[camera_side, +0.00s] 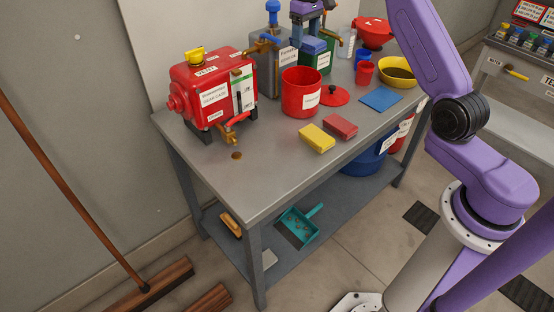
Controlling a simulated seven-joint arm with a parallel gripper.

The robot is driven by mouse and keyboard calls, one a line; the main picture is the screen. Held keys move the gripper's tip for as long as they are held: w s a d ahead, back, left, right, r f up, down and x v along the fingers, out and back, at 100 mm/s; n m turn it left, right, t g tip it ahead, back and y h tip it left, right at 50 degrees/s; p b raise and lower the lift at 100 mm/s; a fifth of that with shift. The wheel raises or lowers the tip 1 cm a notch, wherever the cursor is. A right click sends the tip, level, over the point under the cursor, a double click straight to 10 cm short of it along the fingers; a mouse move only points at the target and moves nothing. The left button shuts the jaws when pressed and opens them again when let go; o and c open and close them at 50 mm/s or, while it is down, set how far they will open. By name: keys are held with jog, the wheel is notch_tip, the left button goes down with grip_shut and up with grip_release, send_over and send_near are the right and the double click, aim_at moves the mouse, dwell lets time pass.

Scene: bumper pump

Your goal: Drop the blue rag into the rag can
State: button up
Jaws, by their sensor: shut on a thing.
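My gripper (312,31) hangs at the top middle, pointing down. It is shut on a small folded blue block that looks like the blue rag (313,46). The rag is held in the air, above and slightly behind the red open can in this view. That can, which looks like the rag can (301,96), stands upright on the grey workbench (240,180) with a white label on its front. Its mouth is uncovered and its inside is mostly hidden. A red lid with a black knob (333,95) lies on the bench right of it.
A red labelled drum (209,90) stands left, with metal (271,66) and green (320,60) cans behind. Yellow (317,139) and red (341,126) folded blocks lie in front. A blue flat square (381,98) and yellow bowl (396,77) are right. The front-left bench is clear.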

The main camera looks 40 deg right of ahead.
jog(key=shift+f, duration=2.15)
jog(key=o, duration=1.1)
notch_tip(320, 180, up, 12)
